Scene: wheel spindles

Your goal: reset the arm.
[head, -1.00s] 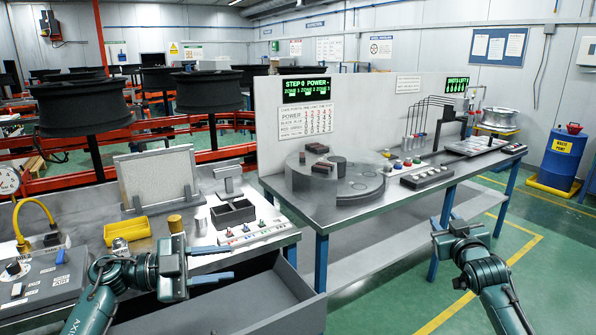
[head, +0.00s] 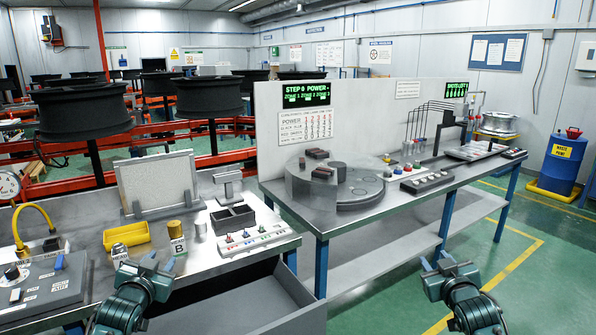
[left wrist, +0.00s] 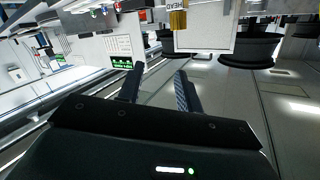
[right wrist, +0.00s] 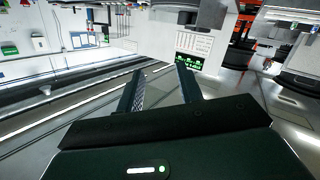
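My left gripper (head: 147,266) is in front of the left bench, at its front edge in the head view, pointing forward. Its two fingers stand apart with nothing between them in the left wrist view (left wrist: 160,72). My right gripper (head: 436,263) is over the green floor, in front of and below the right bench. Its fingers are also apart and empty in the right wrist view (right wrist: 159,72). Both arms come in from the bottom of the head view. Neither gripper touches anything that I can see.
The left bench holds a yellow bin (head: 126,236), a brass cylinder (head: 174,229), a black tray (head: 233,219) and a control box (head: 45,283). An open drawer (head: 250,300) juts out below it. The right bench (head: 300,222) carries a round turntable (head: 357,190).

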